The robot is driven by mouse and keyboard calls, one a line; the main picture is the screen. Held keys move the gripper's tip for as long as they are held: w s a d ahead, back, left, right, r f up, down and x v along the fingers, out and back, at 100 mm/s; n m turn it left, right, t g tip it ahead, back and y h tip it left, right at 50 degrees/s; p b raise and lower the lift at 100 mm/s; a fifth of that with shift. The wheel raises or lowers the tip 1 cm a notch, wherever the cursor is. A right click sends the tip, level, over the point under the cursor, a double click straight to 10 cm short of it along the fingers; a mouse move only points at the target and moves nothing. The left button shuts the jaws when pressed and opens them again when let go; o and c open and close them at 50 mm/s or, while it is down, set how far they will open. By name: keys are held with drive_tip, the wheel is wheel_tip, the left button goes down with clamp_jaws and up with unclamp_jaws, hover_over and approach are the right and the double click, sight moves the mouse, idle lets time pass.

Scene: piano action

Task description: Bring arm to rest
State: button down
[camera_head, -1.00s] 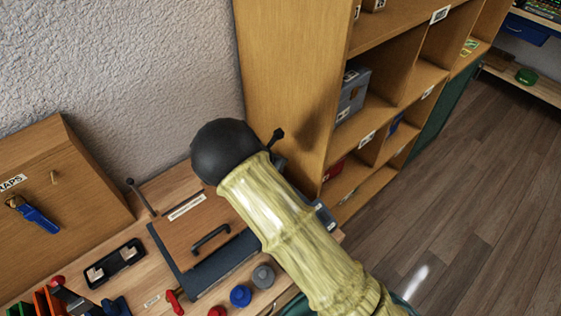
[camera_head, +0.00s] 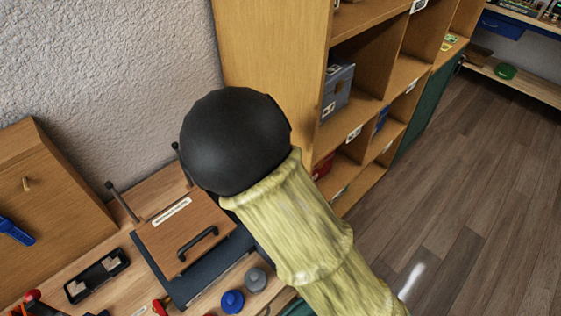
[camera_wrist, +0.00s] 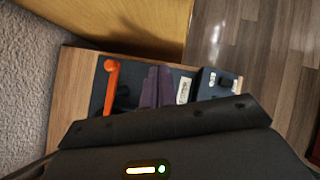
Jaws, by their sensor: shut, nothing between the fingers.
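My arm reaches up from the lower right in the head view, in a pale yellow ribbed sleeve with a large black rounded part at its end. My gripper is hidden behind that part in the head view. In the wrist view my gripper (camera_wrist: 158,74) shows as two dark purplish fingers side by side, shut and empty. They are over the right end of the workbench (camera_wrist: 68,95), and I cannot tell how high.
A wooden shelf unit (camera_head: 265,45) stands close behind my arm. A hinged wooden board with a black handle (camera_head: 198,245), a blue knob (camera_head: 232,301) and a grey knob (camera_head: 256,280) are on the bench. An orange-handled tool (camera_wrist: 111,80) lies near the fingers. The floor (camera_head: 480,180) at right is clear.

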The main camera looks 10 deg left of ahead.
drive_tip(key=shift+s+d+r, duration=0.2)
drive_tip(key=shift+d+r, duration=0.1)
drive_tip(key=shift+r, duration=0.15)
drive_tip(key=s+d+r+m+g, duration=0.1)
drive_tip(key=s+d+m+g, duration=0.15)
drive_tip(key=d+m, duration=0.55)
drive_tip(key=s+d+m+g, duration=0.1)
drive_tip(key=s+d+m, duration=0.2)
drive_tip(key=d+m, duration=0.45)
drive_tip(key=s+d+r+m+g+y, duration=0.1)
drive_tip(key=s+d+m, duration=0.7)
drive_tip(key=m, duration=0.9)
wheel_tip(320, 180, up, 3)
drive_tip(key=shift+s+f+y, duration=0.1)
drive_tip(key=shift+s+y, duration=0.4)
drive_tip(key=shift+s, duration=0.55)
drive_tip(key=shift+m+g, duration=0.25)
